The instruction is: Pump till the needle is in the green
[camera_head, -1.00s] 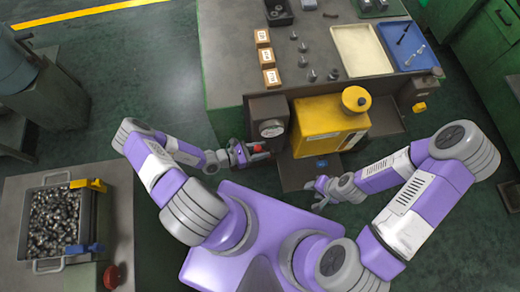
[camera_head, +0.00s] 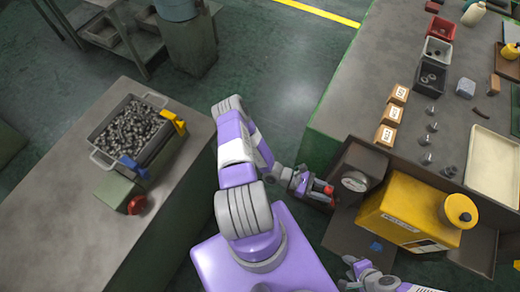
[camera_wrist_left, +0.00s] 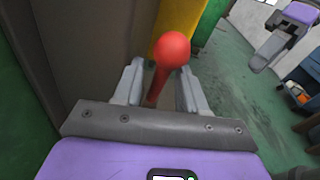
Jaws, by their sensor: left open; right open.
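The pump lever's red ball knob (camera_head: 328,190) sticks out at the left of the dark gauge box. In the left wrist view the red knob (camera_wrist_left: 171,48) and its red stem stand between my two fingers. My left gripper (camera_head: 319,190) is open around the stem, with a gap at the right finger; contact on the left is unclear. The round gauge (camera_head: 355,181) has a pale face; its needle and green zone are too small to read. The yellow tank (camera_head: 398,211) with a round cap stands beside it. My right gripper (camera_head: 350,271) is open and empty at the bottom edge.
The workbench (camera_head: 388,62) holds small labelled boxes (camera_head: 392,112), bolts and a cream tray (camera_head: 494,165). On the left a table (camera_head: 60,195) carries a bin of metal parts (camera_head: 134,132) and a red knob (camera_head: 137,205). Open floor lies between.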

